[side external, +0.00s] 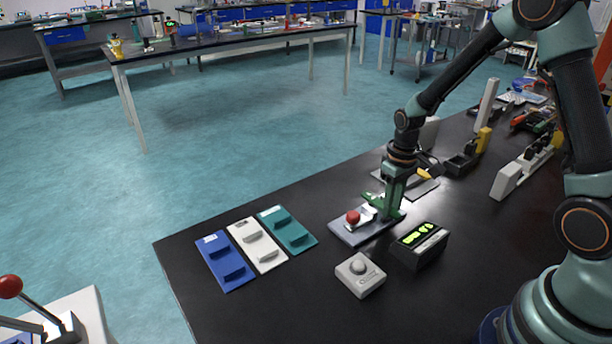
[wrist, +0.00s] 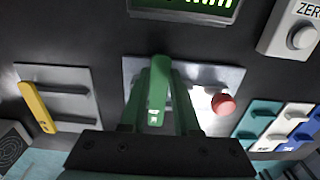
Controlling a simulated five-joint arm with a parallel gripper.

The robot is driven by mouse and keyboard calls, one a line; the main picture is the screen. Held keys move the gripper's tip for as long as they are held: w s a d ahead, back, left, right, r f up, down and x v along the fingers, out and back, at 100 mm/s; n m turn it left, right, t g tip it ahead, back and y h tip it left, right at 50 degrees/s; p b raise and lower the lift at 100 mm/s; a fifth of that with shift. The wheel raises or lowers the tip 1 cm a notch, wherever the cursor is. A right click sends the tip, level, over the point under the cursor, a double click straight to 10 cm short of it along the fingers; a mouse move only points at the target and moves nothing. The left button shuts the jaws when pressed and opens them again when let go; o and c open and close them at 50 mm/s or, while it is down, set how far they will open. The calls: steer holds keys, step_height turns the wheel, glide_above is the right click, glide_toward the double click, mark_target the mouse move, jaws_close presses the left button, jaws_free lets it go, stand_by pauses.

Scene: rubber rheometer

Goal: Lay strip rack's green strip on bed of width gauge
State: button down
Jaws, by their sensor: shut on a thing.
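My gripper (side external: 389,205) is shut on the green strip (wrist: 159,82), which runs lengthwise between the fingers in the wrist view. The strip also shows as bright green at the fingertips in the side view (side external: 371,199). It is over the width gauge, a grey plate (side external: 347,236) with a pale block and a red knob (side external: 353,217). In the wrist view the knob (wrist: 223,104) is right of the strip. I cannot tell whether the strip touches the bed, which the fingers and strip partly hide. The strip rack (wrist: 75,88) holds a yellow strip (wrist: 37,106) at left.
A display box with green digits (side external: 422,243) and a ZERO button box (side external: 360,275) stand close to the gauge. Blue (side external: 223,276), white (side external: 268,262) and teal (side external: 296,246) trays lie to the left. More equipment (side external: 463,161) stands behind to the right.

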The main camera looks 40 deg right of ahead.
steer(key=shift+f, duration=0.2)
steer(key=c, duration=0.6)
jaws_free()
steer(key=shift+o, duration=0.2)
step_height(320, 180, up, 12)
steer(key=shift+r, duration=0.1)
steer(key=s+a+r+t, duration=0.5)
steer(key=s+a+r, duration=0.3)
steer(key=s+r, duration=0.1)
steer(key=shift+r+t, duration=0.3)
steer(key=shift+r, duration=0.3)
